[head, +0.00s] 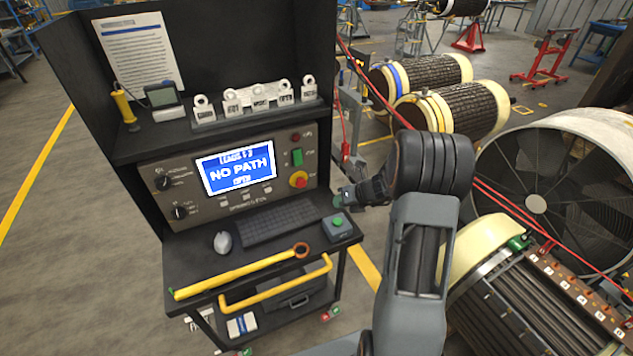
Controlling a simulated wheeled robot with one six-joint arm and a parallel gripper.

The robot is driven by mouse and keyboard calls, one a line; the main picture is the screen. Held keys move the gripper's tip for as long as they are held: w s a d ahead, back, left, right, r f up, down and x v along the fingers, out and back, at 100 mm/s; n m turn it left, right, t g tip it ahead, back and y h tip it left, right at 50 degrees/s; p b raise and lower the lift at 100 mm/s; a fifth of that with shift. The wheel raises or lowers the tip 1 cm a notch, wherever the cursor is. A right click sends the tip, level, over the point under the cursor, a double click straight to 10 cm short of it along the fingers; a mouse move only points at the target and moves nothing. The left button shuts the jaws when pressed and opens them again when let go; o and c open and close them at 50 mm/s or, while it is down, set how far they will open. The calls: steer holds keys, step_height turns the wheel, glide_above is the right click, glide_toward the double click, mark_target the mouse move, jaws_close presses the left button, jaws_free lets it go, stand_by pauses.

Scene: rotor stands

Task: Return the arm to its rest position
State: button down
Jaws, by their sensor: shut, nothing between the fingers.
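My arm (415,250) rises from the bottom of the head view and bends over to the left at its dark upper joint. My gripper (338,201) is shut and empty at the end of the dark wrist. It appears just above and behind a small box with a green button (337,222) on the right end of the cart's shelf. Whether it touches the box cannot be told from this view. The fingertips are small and partly lost against the dark background.
Rotors (455,108) and a large fan (560,185) stand right. Red cables (500,200) pass behind my arm. Floor is open left.

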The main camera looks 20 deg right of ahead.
steer(key=shift+n, duration=0.6)
steer(key=s+a+r+n+g, duration=0.2)
steer(key=s+a+n+g, duration=0.25)
steer(key=s+n, duration=0.9)
steer(key=s+a+r+n+t+h, duration=0.1)
steer(key=s+a+r+n+h, duration=0.2)
steer(key=r+n, duration=0.5)
steer(key=s+a+r+n+t+h, duration=0.1)
steer(key=s+a+r+n+h, duration=0.2)
steer(key=n, duration=1.1)
steer(key=s+v, duration=0.1)
steer(key=v, duration=0.4)
steer(key=shift+a, duration=0.3)
